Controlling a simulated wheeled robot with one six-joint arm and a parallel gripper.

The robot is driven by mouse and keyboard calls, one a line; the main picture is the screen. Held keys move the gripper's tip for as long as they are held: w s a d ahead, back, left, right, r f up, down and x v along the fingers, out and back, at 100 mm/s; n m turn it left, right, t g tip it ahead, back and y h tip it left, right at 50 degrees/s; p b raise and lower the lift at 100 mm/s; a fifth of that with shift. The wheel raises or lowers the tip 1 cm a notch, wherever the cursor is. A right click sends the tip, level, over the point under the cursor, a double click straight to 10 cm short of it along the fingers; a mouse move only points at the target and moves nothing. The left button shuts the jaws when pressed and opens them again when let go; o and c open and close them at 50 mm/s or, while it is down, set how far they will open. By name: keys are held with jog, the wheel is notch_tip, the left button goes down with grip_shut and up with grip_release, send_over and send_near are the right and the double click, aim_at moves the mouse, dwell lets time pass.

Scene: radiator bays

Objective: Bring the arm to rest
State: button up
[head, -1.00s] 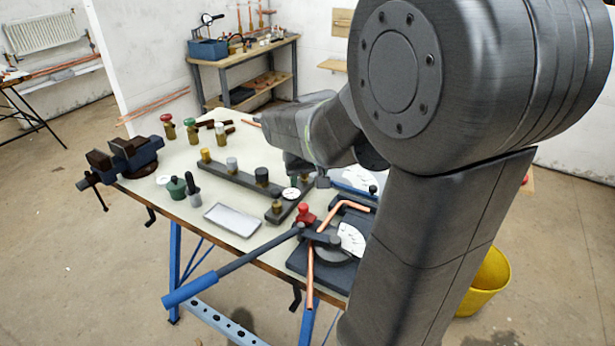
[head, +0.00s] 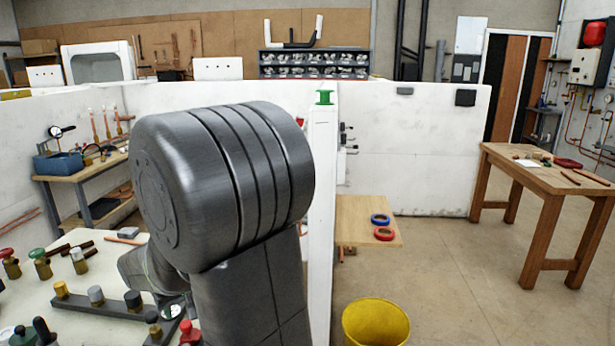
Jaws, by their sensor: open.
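My arm fills the left middle of the head view, its large dark grey joint and upper link in front of the workbench (head: 95,325). The arm reaches down and away over the bench top. My gripper is hidden behind my own arm, so its jaws do not show. On the bench, in front of the arm, a dark bar (head: 75,306) carries several round caps. A red knob (head: 189,332) shows at the bottom edge beside my arm.
A yellow bucket (head: 376,323) stands on the floor right of my arm. A small wooden shelf (head: 360,215) holds blue and red rings. A white partition (head: 322,200) stands beside the arm. A wooden table (head: 548,175) is at right, with open floor before it.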

aim_at(184, 323)
jog(key=x, duration=0.8)
jog(key=shift+w+f, duration=0.1)
jog(key=shift+f, duration=0.3)
jog(key=shift+p, duration=0.3)
jog(key=shift+r, duration=0.1)
